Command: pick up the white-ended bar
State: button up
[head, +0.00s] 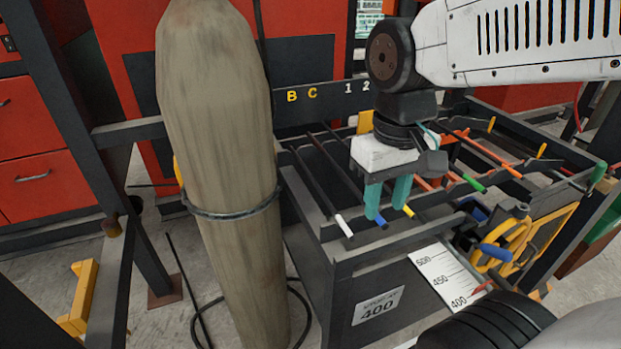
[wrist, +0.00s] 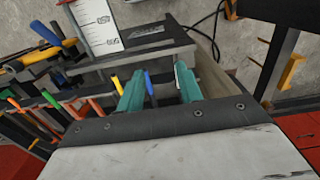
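The white-ended bar (head: 345,227) lies in the dark rack at its left front side, its white tip pointing toward the camera in the head view. My gripper (head: 387,196) has two teal fingers set apart with nothing held between them. It hangs over the rack, to the right of the white tip. A blue-ended bar (head: 380,221) and a yellow-ended bar (head: 408,211) show just below the fingers. In the wrist view, the blue-ended bar (wrist: 149,85) appears in the gap between the fingers of my gripper (wrist: 160,85). I cannot make out the white tip there.
A tall wrapped column (head: 222,180) stands close to the left of the rack (head: 335,255). Orange- and green-ended bars (head: 473,184) lie to the right. A measuring plate (head: 447,279) and a yellow-framed tool (head: 520,240) are at the front right.

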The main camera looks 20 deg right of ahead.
send_over(316, 182)
jog(key=s, duration=0.4)
jog(key=f, duration=0.2)
jog(key=shift+s+d+f+g, duration=0.1)
jog(key=shift+s+f+g, duration=0.1)
jog(key=shift+f+g, duration=0.1)
jog(key=w, duration=0.3)
jog(key=shift+w+r, duration=0.15)
jog(key=shift+r, duration=0.2)
jog(key=shift+w+t, duration=0.2)
jog(key=shift+t, duration=0.2)
jog(key=f, duration=0.7)
jog(key=shift+w+f, duration=0.2)
jog(key=shift+w, duration=0.15)
grip_shut()
